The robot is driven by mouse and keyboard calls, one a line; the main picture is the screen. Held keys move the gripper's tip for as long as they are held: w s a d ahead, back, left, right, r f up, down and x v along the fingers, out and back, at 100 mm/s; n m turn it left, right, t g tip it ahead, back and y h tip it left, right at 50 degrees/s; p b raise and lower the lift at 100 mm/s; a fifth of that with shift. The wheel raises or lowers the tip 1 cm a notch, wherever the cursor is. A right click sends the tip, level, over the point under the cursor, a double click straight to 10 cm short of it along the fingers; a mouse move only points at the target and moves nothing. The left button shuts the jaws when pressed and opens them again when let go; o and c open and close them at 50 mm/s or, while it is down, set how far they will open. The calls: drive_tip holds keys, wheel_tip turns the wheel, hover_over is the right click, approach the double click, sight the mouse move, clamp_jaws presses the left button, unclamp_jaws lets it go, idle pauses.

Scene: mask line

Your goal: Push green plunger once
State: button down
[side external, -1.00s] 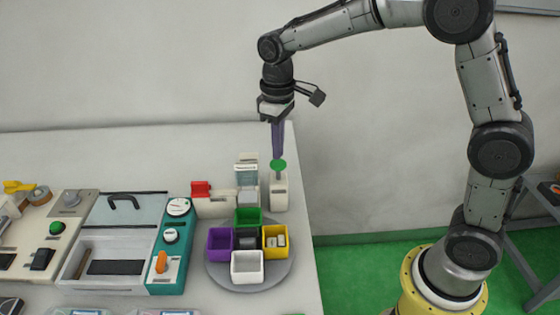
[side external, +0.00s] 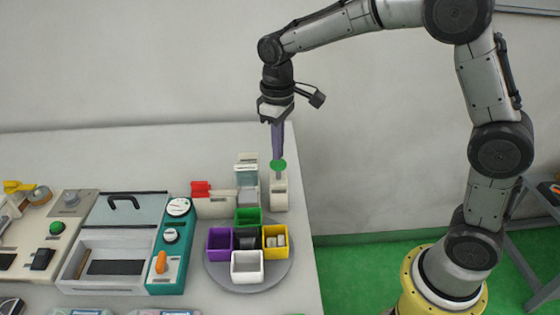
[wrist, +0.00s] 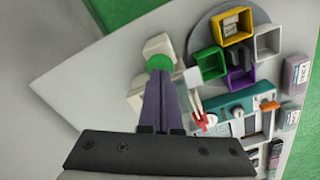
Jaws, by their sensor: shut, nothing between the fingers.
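The green plunger (side external: 278,165) has a round green cap on a thin grey stem, standing up from a cream block (side external: 279,190) near the table's right edge. The stem shows between cap and block, so the cap is raised. My gripper (side external: 278,156) points straight down with its long purple-grey fingers shut and empty. The fingertips are right at the cap's top; I cannot tell whether they touch it. In the wrist view the cap (wrist: 160,62) shows just beyond the shut fingertips, which hide part of it.
A grey round turntable (side external: 216,277) with green, purple, yellow and white bins is in front of the plunger. A cream unit with a red part (side external: 201,189) and clear cover stands just left. A teal panel (side external: 172,262) and lidded box are further left. Bare table lies behind.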

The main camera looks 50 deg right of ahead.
sight(279, 163)
drive_tip(key=shift+f, duration=2)
drive_tip(key=shift+r, duration=2.15)
drive_tip(key=shift+r, duration=2.5)
